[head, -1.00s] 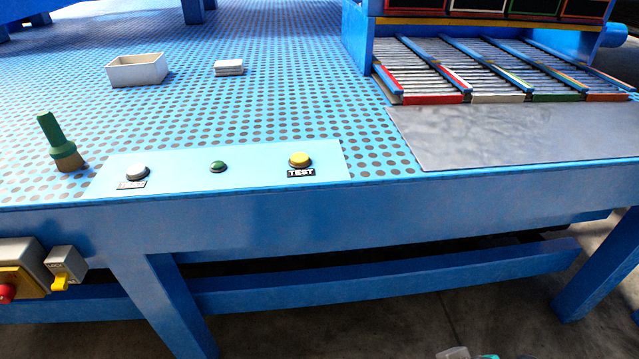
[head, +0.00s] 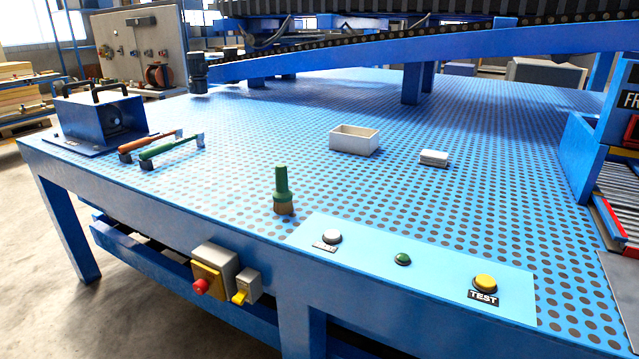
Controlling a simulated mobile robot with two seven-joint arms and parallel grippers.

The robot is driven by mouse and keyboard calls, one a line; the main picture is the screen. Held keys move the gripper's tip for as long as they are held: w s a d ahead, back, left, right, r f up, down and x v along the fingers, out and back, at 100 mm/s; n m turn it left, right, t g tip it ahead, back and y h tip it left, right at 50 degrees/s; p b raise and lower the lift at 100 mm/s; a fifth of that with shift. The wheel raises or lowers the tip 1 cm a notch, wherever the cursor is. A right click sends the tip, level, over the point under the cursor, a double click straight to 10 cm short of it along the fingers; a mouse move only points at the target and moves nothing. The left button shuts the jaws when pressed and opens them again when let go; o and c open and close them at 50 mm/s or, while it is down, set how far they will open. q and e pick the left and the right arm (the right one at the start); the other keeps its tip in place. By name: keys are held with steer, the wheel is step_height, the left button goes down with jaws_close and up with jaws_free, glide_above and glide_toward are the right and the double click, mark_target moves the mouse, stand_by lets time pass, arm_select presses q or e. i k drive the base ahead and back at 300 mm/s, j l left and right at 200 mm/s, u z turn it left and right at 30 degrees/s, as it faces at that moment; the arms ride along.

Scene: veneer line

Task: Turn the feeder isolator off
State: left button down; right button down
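No switch in view carries a label I can read as feeder isolator. A grey box with a yellow plate and red knob (head: 201,286) is mounted on the table's front side. Beside it on the right is a smaller grey box with a yellow lever (head: 240,297); its marking is too small to read. Neither of my grippers is in view.
The blue perforated table (head: 300,130) holds a green-handled brush (head: 281,190), a cream tray (head: 354,140), white blocks (head: 434,158), green and orange tools (head: 172,151) and a button panel (head: 440,272). Floor (head: 45,250) is clear at the front left.

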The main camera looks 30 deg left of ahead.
mark_target(201, 286)
steer(key=u, duration=1.65)
steer(key=i+j+z, duration=0.1)
steer(key=z, duration=0.7)
steer(key=i+j+z, duration=0.1)
steer(key=j+z, duration=0.2)
steer(key=j, duration=0.15)
steer(key=j+z, duration=0.3)
steer(key=j, duration=0.15)
steer(key=j+z, duration=0.3)
steer(key=j, duration=1.6)
steer(key=j+z, duration=0.1)
steer(key=j, duration=0.85)
steer(key=k, duration=0.05)
